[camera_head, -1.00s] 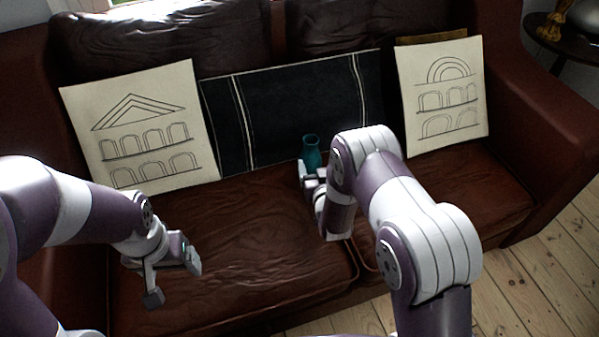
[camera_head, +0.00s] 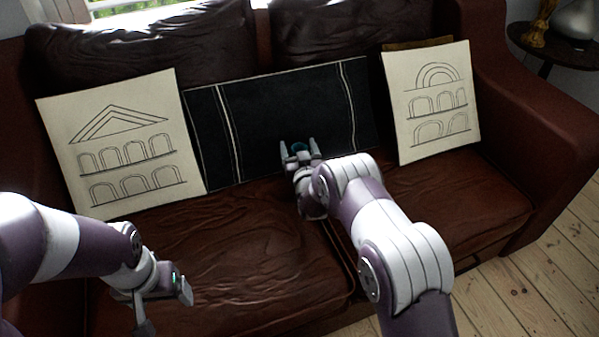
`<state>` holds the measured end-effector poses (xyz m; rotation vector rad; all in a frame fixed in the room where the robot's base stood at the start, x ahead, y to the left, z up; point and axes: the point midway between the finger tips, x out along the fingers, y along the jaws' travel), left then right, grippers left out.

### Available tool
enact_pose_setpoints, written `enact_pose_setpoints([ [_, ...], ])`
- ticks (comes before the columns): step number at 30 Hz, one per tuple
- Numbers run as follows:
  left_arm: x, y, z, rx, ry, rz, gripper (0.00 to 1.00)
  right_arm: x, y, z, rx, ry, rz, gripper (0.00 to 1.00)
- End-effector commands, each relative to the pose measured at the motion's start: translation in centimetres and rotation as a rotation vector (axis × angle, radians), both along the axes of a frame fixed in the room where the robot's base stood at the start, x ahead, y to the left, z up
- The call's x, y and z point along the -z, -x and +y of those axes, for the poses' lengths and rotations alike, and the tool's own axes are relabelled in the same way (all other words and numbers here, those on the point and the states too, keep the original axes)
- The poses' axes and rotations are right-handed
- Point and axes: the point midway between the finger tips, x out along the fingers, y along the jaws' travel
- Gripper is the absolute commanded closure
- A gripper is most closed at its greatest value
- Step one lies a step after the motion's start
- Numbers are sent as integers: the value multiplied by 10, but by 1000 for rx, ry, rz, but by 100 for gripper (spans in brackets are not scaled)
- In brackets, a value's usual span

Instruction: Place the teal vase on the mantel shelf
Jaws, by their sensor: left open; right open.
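My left gripper (camera_head: 163,310) is open and empty over the left front of the sofa seat. No mantel shelf is in view.
The sofa seat (camera_head: 240,245) is clear between my arms. Cushions with arch drawings stand at left (camera_head: 122,145) and right (camera_head: 432,100), with the dark cushion (camera_head: 285,110) between. A round side table (camera_head: 540,40) stands at the far right. Floorboards (camera_head: 540,265) are bare at lower right.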

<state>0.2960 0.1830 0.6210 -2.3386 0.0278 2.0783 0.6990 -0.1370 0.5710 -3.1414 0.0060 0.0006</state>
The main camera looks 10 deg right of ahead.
Motion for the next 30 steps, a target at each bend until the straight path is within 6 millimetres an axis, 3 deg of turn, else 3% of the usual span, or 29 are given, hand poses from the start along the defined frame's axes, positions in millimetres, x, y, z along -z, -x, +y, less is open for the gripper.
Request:
enact_pose_setpoints([
  [2, -1, 0, 0, 0, 0, 0, 19, -1, 0, 0, 0, 0, 0, 24],
  [9, -1, 0, 0, 0, 0, 0, 19, -1, 1, 0, 0, 0, 0, 99],
  [20, -5, 0, 0, 0, 0, 0, 19, -9, 0, 0, 0, 0, -3, 100],
  [27, -26, 0, 0, 0, 0, 0, 19, -52, 1, -1, 0, 0, -5, 100],
  [30, -35, 0, 0, 0, 0, 0, 19, -63, 17, -20, 3, 1, -1, 100],
])
